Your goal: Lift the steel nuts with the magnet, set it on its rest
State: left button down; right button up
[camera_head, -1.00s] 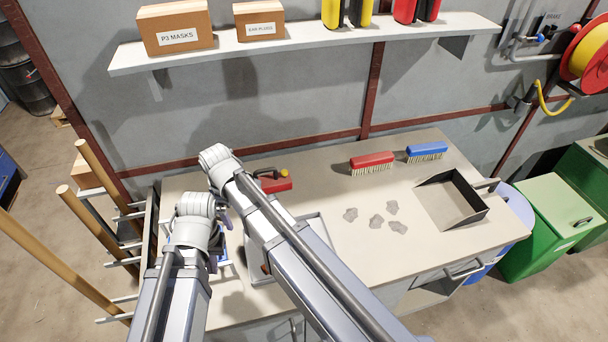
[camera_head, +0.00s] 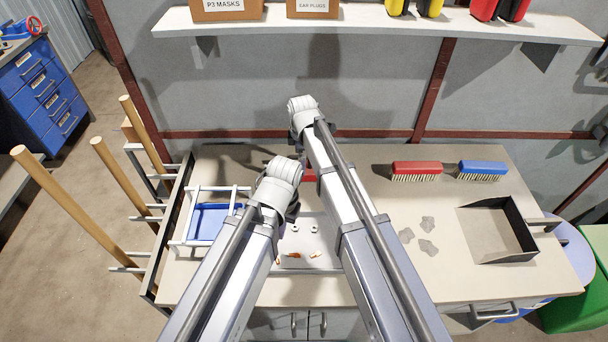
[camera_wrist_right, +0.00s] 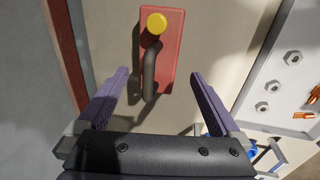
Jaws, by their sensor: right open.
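The magnet is a red block (camera_wrist_right: 172,75) with a black handle and a yellow knob, lying on the bench. In the head view only a sliver of red (camera_head: 309,177) shows behind my right arm. My right gripper (camera_wrist_right: 160,76) is open, with its fingers either side of the handle's near end, not closed on it. Steel nuts (camera_wrist_right: 273,86) lie on a light tray (camera_wrist_right: 247,102) to the right; two nuts (camera_head: 294,229) show between my arms in the head view. My left gripper (camera_head: 292,208) is near the tray, its fingers mostly hidden behind its wrist.
Copper scraps (camera_head: 315,254) lie on the tray by the nuts. A white frame with a blue tray (camera_head: 205,221) stands left. Red (camera_head: 416,168) and blue (camera_head: 482,167) brushes, grey scraps (camera_head: 427,223) and a dark-walled dustpan (camera_head: 520,232) are right. Wooden poles (camera_head: 125,181) stand at the left edge.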

pick_arm(q)
jog(key=shift+f, duration=0.4)
pick_arm(e)
jog(key=shift+w+f, duration=0.1)
jog(key=shift+f, duration=0.3)
pick_arm(q)
notch_tip(320, 180, down, 5)
jog(key=b, duration=0.5)
pick_arm(e)
jog(key=f, duration=0.2)
jog(key=w+f, duration=0.1)
jog(key=f, duration=0.2)
jog(key=shift+w, duration=0.15)
pick_arm(q)
jog(key=shift+r, duration=0.15)
pick_arm(e)
jog(key=shift+r, duration=0.15)
grip_shut()
